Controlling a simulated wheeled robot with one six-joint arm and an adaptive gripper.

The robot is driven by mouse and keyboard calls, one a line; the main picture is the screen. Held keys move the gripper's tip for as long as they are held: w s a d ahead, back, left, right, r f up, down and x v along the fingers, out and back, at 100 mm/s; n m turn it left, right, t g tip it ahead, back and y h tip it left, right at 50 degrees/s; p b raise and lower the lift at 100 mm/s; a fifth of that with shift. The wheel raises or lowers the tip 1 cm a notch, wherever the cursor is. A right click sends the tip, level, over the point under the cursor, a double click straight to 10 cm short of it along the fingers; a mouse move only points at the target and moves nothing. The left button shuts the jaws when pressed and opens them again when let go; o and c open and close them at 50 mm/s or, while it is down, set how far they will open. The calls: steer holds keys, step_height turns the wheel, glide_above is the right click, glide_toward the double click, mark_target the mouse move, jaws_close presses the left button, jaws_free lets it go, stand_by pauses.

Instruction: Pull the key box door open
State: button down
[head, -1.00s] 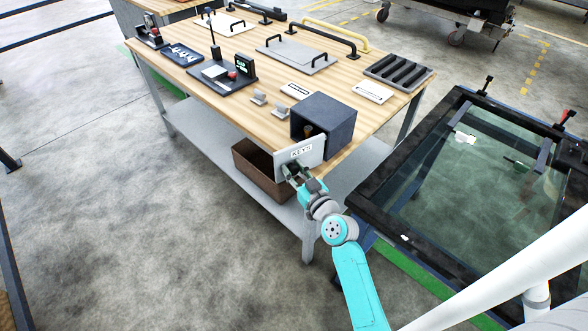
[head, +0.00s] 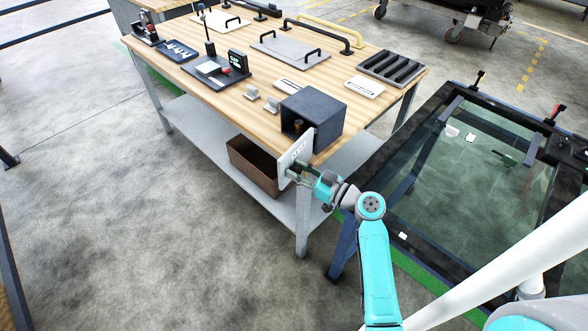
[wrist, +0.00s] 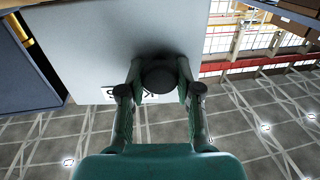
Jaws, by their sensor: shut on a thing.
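The dark grey key box (head: 322,110) stands at the front right corner of the wooden bench. Its pale door (head: 292,164), marked with a KEYS label, stands open and swung out over the bench's front edge. Part of the box's opening shows, with a brass-coloured thing (head: 298,127) inside. My gripper (head: 299,173) is at the outer face of the door. In the wrist view my gripper (wrist: 159,88) has its fingers closed around the dark round knob (wrist: 158,74) of the door (wrist: 95,45). The knob and fingers partly cover the label.
A brown open bin (head: 252,166) sits on the lower shelf below the door. A glass-topped dark frame (head: 465,175) stands close to the right of my arm. Small grey blocks (head: 262,99) and a white label plate (head: 298,87) lie near the box. Floor in front is clear.

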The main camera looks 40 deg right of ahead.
steer(key=shift+s+d+f+n+y, duration=0.15)
steer(key=shift+s+n+y, duration=0.15)
steer(key=shift+y, duration=0.2)
steer(key=c, duration=0.8)
jaws_free()
steer(key=v, duration=0.7)
steer(key=shift+s, duration=0.25)
